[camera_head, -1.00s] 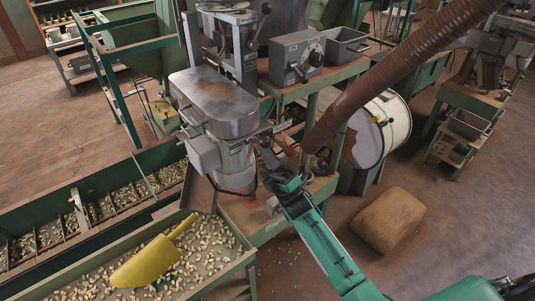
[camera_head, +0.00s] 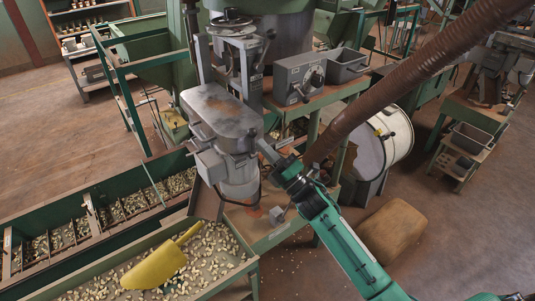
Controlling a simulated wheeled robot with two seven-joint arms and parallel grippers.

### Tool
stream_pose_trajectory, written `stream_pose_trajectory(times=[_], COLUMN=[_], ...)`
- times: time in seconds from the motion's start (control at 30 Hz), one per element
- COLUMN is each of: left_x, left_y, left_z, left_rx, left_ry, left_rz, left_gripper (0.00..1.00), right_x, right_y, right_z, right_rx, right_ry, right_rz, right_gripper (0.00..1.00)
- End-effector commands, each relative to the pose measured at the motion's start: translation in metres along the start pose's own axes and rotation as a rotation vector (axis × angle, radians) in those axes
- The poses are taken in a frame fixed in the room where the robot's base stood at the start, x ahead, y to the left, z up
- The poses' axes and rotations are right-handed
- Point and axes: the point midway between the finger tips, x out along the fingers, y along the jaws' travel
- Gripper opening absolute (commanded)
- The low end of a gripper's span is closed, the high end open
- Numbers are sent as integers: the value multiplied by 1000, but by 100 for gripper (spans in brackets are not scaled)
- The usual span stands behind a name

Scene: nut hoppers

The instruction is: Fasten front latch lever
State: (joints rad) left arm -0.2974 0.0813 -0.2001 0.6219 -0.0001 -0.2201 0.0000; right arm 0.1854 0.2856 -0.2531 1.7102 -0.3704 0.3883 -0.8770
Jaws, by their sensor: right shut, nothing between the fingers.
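The grey machine with a flat oval metal cover (camera_head: 218,108) stands at the centre, with a rounded housing (camera_head: 238,178) below the cover. A small lever (camera_head: 188,150) shows on its left side; I cannot tell whether this is the front latch lever. My right gripper (camera_head: 264,149) is shut and empty at the right side of the machine, close to the housing. Whether it touches anything there is unclear. My right wrist hides part of the bench behind it. My left gripper is not in view.
A hopper trough (camera_head: 105,268) with nuts and a yellow scoop (camera_head: 155,264) lies in front. A grey control box (camera_head: 299,80) and an open bin (camera_head: 343,65) sit behind. A brown hose (camera_head: 400,90) crosses above a white drum (camera_head: 385,140). A tan sack (camera_head: 393,233) lies on the floor.

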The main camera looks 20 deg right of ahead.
Motion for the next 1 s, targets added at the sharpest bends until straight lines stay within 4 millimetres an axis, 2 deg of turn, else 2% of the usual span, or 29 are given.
stream_pose_trajectory(times=[0.4, 1.0], left_x=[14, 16], left_y=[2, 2], left_z=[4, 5], left_rx=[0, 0], left_ry=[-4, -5], left_rz=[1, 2], left_gripper=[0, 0], right_x=[15, 19], right_y=[0, 2], right_z=[3, 4], right_rx=[-2, -1], right_ry=[1, 0], right_rz=[2, 4], right_gripper=[0, 0])
